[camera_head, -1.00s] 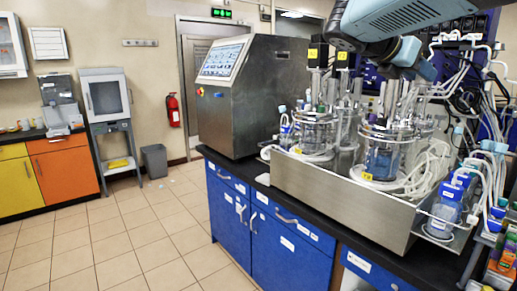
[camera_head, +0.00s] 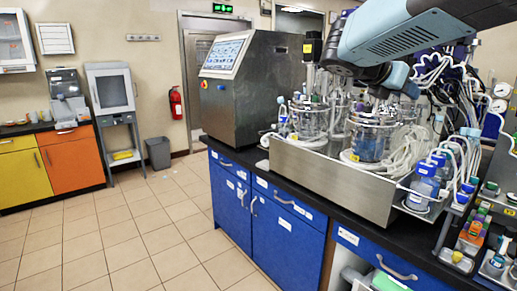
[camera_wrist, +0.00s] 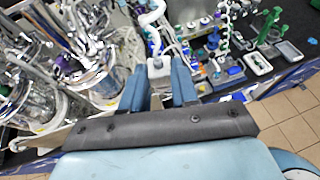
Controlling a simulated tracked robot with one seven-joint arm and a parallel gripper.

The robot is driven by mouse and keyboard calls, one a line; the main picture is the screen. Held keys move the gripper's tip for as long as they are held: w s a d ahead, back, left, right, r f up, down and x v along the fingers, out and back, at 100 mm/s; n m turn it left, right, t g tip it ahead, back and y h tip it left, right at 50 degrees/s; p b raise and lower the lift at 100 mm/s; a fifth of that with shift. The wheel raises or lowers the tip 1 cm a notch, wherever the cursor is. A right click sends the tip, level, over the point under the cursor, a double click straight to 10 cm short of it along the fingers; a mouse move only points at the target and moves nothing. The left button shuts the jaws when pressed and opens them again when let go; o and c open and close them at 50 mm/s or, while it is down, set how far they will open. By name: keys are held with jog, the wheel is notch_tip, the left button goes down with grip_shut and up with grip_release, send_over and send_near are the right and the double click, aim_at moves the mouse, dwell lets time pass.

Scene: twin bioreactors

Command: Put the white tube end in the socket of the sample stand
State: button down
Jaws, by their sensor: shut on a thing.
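In the wrist view, my gripper (camera_wrist: 160,86) has its two blue fingers closed on the white tube end (camera_wrist: 158,67), a pale block between the fingertips. A white coiled tube (camera_wrist: 151,22) runs up from it. In the head view, my gripper's blue parts (camera_head: 402,82) hang over the reactors; its fingertips and the tube end cannot be made out there. I cannot tell for sure which thing is the sample stand. A rack with small coloured parts (camera_wrist: 222,70) lies right of the gripper in the wrist view, apart from it. No socket can be made out.
Glass reactors (camera_head: 369,142) stand in a steel tray (camera_head: 318,180) on the black bench. Blue-capped bottles (camera_head: 424,187) and a rack of coloured caps (camera_head: 470,236) are at the right. A steel control cabinet (camera_head: 258,92) stands behind.

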jog(key=w+a+f+n+t+y, duration=0.2)
jog(key=w+f, duration=0.6)
jog(key=f, duration=0.6)
jog(key=w+a+f+n+t+y, duration=0.2)
jog(key=w+f, duration=0.6)
jog(key=f, duration=0.5)
jog(key=w+a+f+n+t+y, duration=0.3)
jog(key=w+f, duration=0.5)
jog(key=f, duration=0.6)
jog(key=a+n+y, duration=0.1)
jog(key=a+n, duration=0.1)
jog(key=a, duration=0.1)
jog(key=shift+w+f+n, duration=0.3)
jog(key=shift+w+f, duration=0.05)
jog(key=shift+w, duration=0.05)
jog(key=shift+a+r, duration=0.1)
